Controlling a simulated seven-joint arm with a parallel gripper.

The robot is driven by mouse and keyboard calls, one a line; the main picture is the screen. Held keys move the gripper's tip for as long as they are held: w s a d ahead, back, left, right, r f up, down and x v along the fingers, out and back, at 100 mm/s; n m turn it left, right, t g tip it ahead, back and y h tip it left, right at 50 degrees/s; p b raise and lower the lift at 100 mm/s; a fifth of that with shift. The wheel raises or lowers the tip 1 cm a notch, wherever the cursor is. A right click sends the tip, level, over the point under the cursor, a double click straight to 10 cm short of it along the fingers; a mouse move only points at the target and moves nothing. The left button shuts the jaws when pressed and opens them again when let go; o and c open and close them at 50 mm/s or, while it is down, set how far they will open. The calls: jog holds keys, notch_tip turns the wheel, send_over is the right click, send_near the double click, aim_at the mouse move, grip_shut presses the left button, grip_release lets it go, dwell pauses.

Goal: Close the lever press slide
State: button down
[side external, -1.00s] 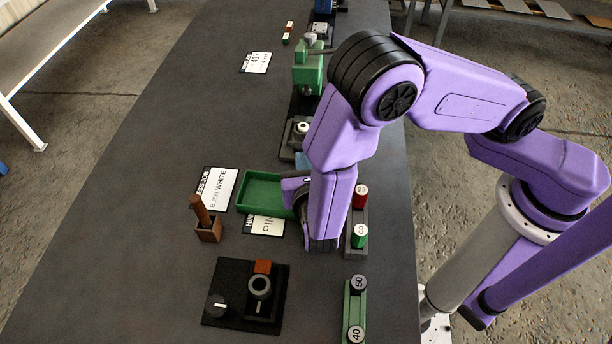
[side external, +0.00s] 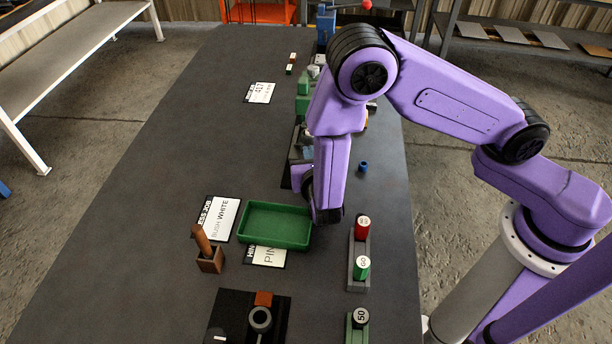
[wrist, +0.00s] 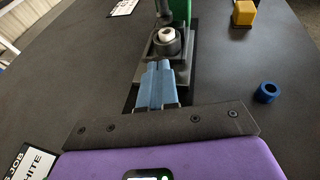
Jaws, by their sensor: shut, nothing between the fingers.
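The green press (side external: 305,88) stands along the right part of the bench, and its lower body shows in the wrist view (wrist: 181,12). Its dark slide (wrist: 183,76) sticks out toward me. On the slide sits a black ring with a white bush (wrist: 168,34) in it. My gripper (wrist: 159,66) has its light-blue fingers together, with nothing between them. The fingertips are just in front of the ring, low over the slide; I cannot tell whether they touch. In the side view my arm hides part of the slide.
A blue ring (wrist: 267,92) and a yellow block (wrist: 244,13) lie right of the slide. A green tray (side external: 275,243) is nearer the camera, beside red and green capped posts (side external: 362,235). A blue machine (side external: 326,25) stands behind. The bench's left side is mostly clear.

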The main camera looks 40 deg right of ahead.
jog(key=shift+w+d, duration=0.7)
jog(key=shift+d, duration=0.05)
jog(key=shift+s+a, duration=0.2)
jog(key=shift+s, duration=0.1)
jog(key=v, duration=0.9)
jog(key=f+v, duration=0.1)
jog(key=v, duration=0.3)
jog(key=shift+s+a, duration=0.15)
jog(key=shift+s, duration=0.1)
jog(key=s+d+r+m+g+h, duration=0.1)
jog(key=d+r+m+g, duration=0.3)
jog(key=d+m, duration=0.25)
jog(key=s+d+r+m+g+y, duration=0.4)
jog(key=s+d+m, duration=0.1)
jog(key=s, duration=0.3)
jog(key=s+d+r+m+g+y, duration=0.4)
jog(key=s+d+m, duration=0.2)
jog(key=s, duration=0.2)
jog(key=shift+r+y, duration=0.15)
jog(key=shift+y, duration=0.15)
